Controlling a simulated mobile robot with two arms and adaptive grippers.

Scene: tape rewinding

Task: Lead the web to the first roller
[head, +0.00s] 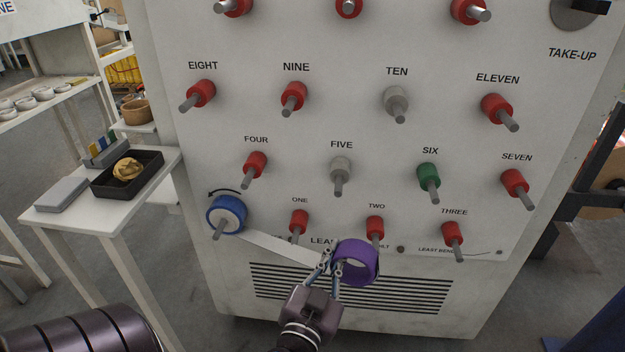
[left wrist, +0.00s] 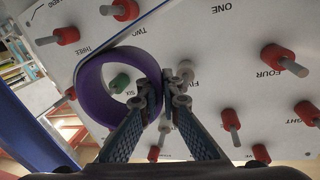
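A blue supply roll (head: 227,214) sits at the panel's lower left. A pale web (head: 275,247) runs from it down to the right, passing below the red roller ONE (head: 299,222). It reaches a purple ring-shaped loop (head: 362,263), below roller TWO (head: 375,228). My left gripper (head: 331,262) appears closed on the loop's left edge, in front of the vent slots. My right gripper is not in view.
Red roller THREE (head: 452,236) is to the right, and roller FOUR (head: 254,165) is above roller ONE. Several more rollers project from the panel (head: 300,130). A white side table (head: 105,208) with a black tray (head: 128,190) stands at left.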

